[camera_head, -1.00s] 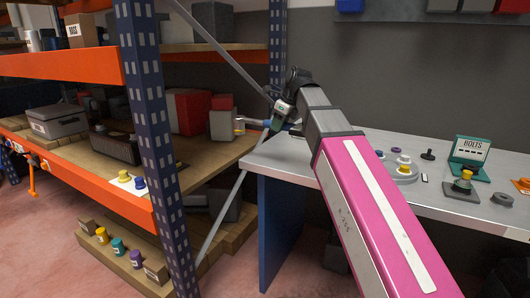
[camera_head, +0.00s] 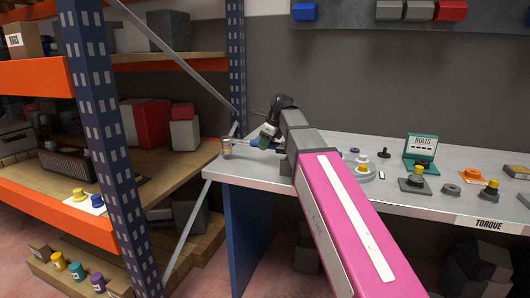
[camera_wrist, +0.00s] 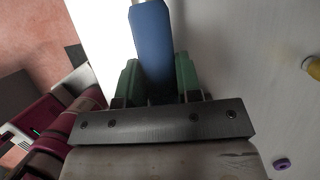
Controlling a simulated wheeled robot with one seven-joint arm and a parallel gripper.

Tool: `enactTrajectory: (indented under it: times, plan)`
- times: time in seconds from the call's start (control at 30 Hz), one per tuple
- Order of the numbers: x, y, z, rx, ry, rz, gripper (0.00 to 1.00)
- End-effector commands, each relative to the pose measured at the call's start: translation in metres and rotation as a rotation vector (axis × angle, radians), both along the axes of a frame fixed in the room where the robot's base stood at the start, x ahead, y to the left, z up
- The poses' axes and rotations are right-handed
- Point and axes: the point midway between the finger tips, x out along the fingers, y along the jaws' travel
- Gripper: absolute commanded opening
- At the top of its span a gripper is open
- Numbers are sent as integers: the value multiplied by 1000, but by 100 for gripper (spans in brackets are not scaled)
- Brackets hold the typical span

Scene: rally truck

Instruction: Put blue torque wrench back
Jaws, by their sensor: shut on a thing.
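My gripper (camera_head: 266,139) is over the left end of the grey workbench (camera_head: 326,146), at the end of my pink arm. It is shut on the blue handle of the torque wrench (camera_head: 254,143), whose silver shaft and head point left to the bench's corner. In the wrist view the blue handle (camera_wrist: 152,42) stands between the two green fingers of my gripper (camera_wrist: 158,78). I cannot tell whether the wrench touches the bench top. A label reading TORQUE (camera_head: 488,223) is on the bench's front edge at the right.
A blue and orange rack (camera_head: 100,130) with loaded shelves stands left of the bench. A teal BOLTS stand (camera_head: 421,150), a round base with yellow and blue pieces (camera_head: 361,170) and several small parts occupy the bench's right side. Coloured blocks (camera_head: 404,11) are on the wall.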

Motion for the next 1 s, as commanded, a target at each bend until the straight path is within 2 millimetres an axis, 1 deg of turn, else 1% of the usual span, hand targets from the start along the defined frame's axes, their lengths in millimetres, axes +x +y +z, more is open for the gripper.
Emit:
enactTrajectory:
  times: [0.27,0.5,0.53,0.6,0.83,1.0]
  plan:
    - [-1,0,-30,0,1,-1,0]
    - [-1,0,-34,-2,1,0,0]
    - [-1,0,-34,-3,2,0,39]
    - [-1,0,-34,-2,2,0,58]
    - [-1,0,-33,-1,0,0,58]
    - [-1,0,-37,-1,1,0,58]
